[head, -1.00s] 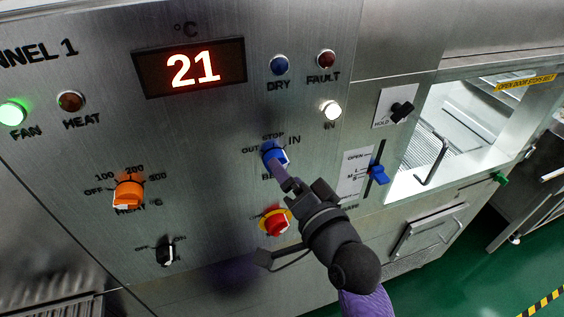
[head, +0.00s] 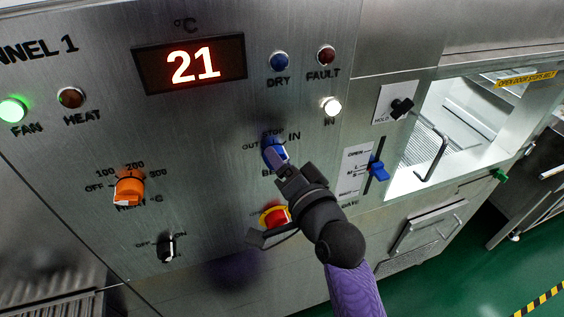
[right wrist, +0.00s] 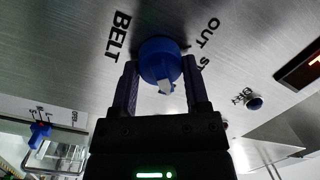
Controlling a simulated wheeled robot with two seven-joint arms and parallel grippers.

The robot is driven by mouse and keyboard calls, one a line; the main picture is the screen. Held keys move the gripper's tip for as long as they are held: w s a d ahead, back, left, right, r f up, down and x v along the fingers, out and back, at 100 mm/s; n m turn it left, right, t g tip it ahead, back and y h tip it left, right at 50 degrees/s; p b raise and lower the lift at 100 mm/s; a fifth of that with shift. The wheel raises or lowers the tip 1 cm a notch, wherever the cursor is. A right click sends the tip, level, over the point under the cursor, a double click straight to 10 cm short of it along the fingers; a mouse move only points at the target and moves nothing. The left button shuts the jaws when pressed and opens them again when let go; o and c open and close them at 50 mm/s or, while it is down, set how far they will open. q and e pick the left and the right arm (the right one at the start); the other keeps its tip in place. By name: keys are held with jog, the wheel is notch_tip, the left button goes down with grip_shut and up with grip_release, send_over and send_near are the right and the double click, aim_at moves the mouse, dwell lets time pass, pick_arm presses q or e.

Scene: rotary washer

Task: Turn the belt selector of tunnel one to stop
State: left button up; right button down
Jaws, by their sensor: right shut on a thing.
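The belt selector (head: 272,150) is a blue knob on the steel tunnel one panel, between the printed OUT, STOP and IN marks. My right gripper (head: 281,164) is at the knob and shut on it. In the right wrist view the knob (right wrist: 160,58) sits between the two fingers of the gripper (right wrist: 160,85). The white IN lamp (head: 331,106) is lit. My left gripper is not in view.
A red button on yellow (head: 273,217) lies just below, partly covered by my right gripper. An orange heat knob (head: 129,187) and a small black switch (head: 168,248) are to the left. A blue slider (head: 377,169) and a black hold knob (head: 401,107) are to the right.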

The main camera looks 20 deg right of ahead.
jog(key=c, duration=1.3)
grip_release()
jog(key=shift+r+n+p, duration=0.2)
jog(key=shift+n+p, duration=0.6)
jog(key=shift+p, duration=0.3)
jog(key=shift+c, duration=0.2)
jog(key=n+p, duration=0.3)
jog(key=shift+r+g+p, duration=0.1)
jog(key=shift+g+p, duration=0.2)
jog(key=shift+a+n+h+p, duration=0.1)
jog(key=shift+n+h+p, duration=0.3)
jog(key=shift+n+p, duration=1.35)
grip_shut()
jog(key=shift+f, duration=0.2)
jog(key=o, duration=1.3)
grip_release()
jog(key=shift+s, duration=0.15)
